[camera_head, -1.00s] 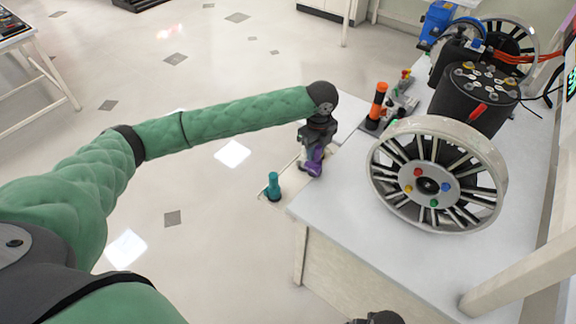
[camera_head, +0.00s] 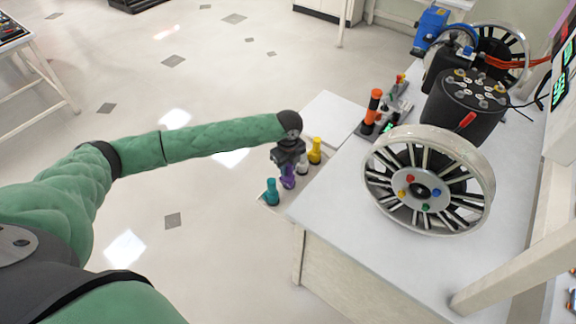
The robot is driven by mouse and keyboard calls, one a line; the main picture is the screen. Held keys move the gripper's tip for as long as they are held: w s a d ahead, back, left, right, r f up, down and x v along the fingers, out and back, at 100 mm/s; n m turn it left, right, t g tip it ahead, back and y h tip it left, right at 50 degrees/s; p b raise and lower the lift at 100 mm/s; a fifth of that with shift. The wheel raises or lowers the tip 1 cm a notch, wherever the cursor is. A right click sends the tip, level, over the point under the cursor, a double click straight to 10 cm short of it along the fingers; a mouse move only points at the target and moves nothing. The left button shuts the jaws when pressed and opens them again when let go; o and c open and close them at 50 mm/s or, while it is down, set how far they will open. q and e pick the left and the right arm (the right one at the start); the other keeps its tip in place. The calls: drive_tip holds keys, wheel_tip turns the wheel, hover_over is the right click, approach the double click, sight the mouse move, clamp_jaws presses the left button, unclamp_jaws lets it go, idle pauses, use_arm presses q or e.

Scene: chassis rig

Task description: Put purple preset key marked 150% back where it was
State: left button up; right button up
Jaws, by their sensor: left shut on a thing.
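The purple key (camera_head: 288,179) is upright in my left gripper (camera_head: 289,166), which is shut on its upper part from above. The key is over the small light rack (camera_head: 271,208) beside the bench, between a teal key (camera_head: 272,192) and a white key (camera_head: 303,166). I cannot tell whether its lower end touches the rack. A yellow key (camera_head: 315,151) stands at the far end of the row. The 150% marking is too small to read. My right gripper is not in view.
The white bench (camera_head: 340,215) lies right of the rack. It bears a spoked wheel (camera_head: 428,185), a black drum with knobs (camera_head: 468,105) and an orange-and-black post (camera_head: 373,110). The tiled floor left of the rack is clear.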

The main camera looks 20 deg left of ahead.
use_arm(q)
drive_tip(key=shift+f, duration=0.25)
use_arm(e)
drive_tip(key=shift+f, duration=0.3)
use_arm(q)
drive_tip(key=shift+f, duration=0.1)
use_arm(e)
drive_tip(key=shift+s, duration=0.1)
use_arm(q)
drive_tip(key=o, duration=0.9)
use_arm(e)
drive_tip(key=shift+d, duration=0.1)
use_arm(q)
drive_tip(key=shift+r, duration=0.35)
wheel_tip(320, 180, up, 12)
drive_tip(key=b, duration=0.3)
drive_tip(key=shift+f+b, duration=0.25)
drive_tip(key=shift+b, duration=0.05)
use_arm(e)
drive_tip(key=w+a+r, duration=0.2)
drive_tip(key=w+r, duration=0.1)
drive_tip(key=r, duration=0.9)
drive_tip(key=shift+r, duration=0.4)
